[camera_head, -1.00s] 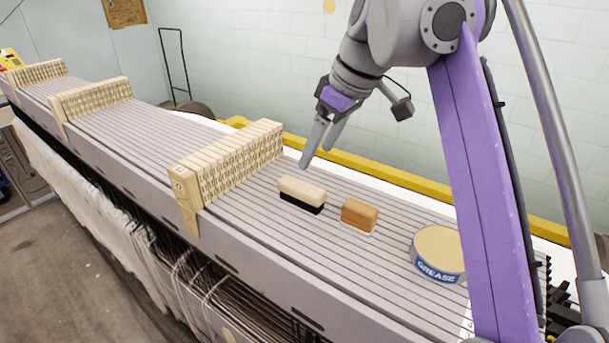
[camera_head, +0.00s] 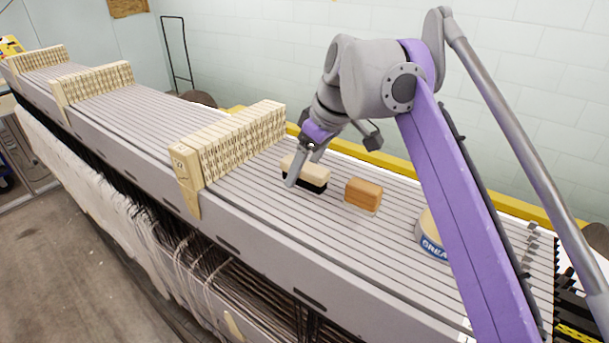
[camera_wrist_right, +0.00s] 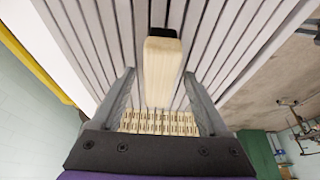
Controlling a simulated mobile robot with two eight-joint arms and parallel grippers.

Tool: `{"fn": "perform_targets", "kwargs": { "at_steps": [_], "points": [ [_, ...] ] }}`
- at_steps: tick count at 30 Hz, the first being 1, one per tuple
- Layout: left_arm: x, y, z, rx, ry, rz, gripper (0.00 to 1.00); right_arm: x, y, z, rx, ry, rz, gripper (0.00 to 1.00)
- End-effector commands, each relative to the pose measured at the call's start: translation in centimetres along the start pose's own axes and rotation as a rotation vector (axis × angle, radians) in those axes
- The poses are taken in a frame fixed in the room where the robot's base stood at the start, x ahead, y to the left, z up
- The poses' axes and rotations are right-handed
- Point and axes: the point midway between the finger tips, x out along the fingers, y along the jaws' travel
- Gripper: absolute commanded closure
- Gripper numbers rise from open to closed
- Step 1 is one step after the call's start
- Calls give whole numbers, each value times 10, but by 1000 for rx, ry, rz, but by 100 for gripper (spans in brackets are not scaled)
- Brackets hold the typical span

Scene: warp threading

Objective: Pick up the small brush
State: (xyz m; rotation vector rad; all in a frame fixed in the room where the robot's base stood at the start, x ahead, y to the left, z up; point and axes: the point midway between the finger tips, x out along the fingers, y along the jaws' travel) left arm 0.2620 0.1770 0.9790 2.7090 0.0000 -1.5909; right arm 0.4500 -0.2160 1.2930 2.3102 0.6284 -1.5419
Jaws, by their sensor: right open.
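A brush with a cream block and black bristles (camera_head: 314,174) stands bristles-down on the slatted grey top (camera_head: 270,215) of the loom. My right gripper (camera_head: 300,169) is open and down at this brush, one finger in front of its left end. In the right wrist view the cream block (camera_wrist_right: 162,68) lies between the two spread fingers, with gaps on both sides. A shorter orange-brown brush with pale bristles (camera_head: 363,195) stands a little to the right, apart from the gripper. My left gripper is not in view.
A grease tin (camera_head: 430,237) stands further right, partly hidden behind my right arm. A row of cream patterned blocks (camera_head: 228,148) stands close left of the gripper. The slatted top in front of the brushes is clear.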

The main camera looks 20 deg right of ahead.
Motion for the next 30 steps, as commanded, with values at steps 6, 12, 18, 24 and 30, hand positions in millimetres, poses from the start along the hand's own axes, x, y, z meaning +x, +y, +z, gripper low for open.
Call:
{"fn": "perform_targets", "kwargs": {
  "at_steps": [6,12,18,24,30],
  "points": [
    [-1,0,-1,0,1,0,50,-1,0,-1,0,1,0,22],
    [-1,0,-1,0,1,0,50,0,0,0,0,1,0,22],
    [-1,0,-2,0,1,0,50,3,0,1,0,1,0,22],
    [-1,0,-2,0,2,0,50,4,0,1,0,1,0,22],
    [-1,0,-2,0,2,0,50,4,0,1,0,1,0,31]
  ]
}}
